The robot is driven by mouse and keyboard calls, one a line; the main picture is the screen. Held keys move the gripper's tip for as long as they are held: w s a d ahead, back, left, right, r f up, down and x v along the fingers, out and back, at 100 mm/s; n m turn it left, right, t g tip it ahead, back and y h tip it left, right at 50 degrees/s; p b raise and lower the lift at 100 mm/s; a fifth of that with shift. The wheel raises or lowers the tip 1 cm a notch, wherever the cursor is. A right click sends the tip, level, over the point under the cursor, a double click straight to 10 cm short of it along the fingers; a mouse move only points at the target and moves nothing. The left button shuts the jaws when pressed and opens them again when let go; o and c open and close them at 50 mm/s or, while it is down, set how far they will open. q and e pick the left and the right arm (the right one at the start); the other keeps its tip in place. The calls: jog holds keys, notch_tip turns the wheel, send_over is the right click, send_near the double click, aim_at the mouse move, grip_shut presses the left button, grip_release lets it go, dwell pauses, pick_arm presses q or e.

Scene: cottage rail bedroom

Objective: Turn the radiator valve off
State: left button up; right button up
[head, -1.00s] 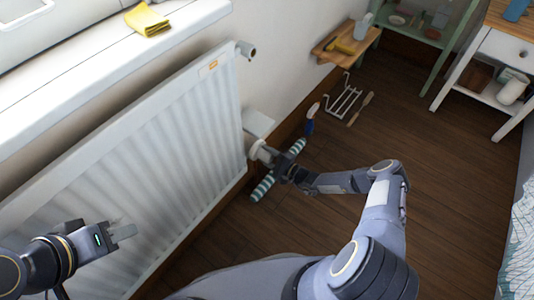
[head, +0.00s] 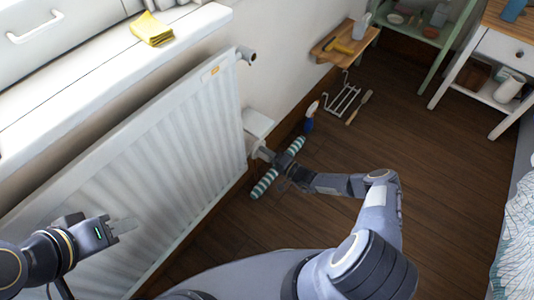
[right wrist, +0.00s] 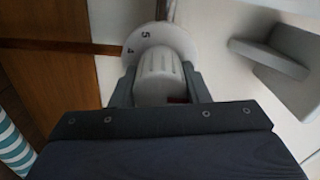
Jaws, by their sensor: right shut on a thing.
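The radiator valve's white ribbed knob (right wrist: 160,78) sits between the two fingers of my right gripper (right wrist: 158,90) in the right wrist view. Its round dial (right wrist: 165,38) shows the numbers 5 and 4 behind the knob. In the head view my right gripper (head: 267,155) reaches the valve at the lower right end of the white radiator (head: 170,150), and the valve is mostly hidden there. My left gripper (head: 122,228) is in front of the radiator at the lower left, away from the valve; its jaw opening is unclear.
A teal-striped roll (head: 265,183) lies on the floor close by my right gripper. A yellow cloth (head: 151,28) rests on the sill.

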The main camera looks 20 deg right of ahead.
dwell(0.4)
jog(key=o, duration=1)
jog(key=p+v, duration=0.2)
jog(key=v, duration=0.5)
jog(key=shift+s+d, duration=0.25)
jog(key=shift+s, duration=0.1)
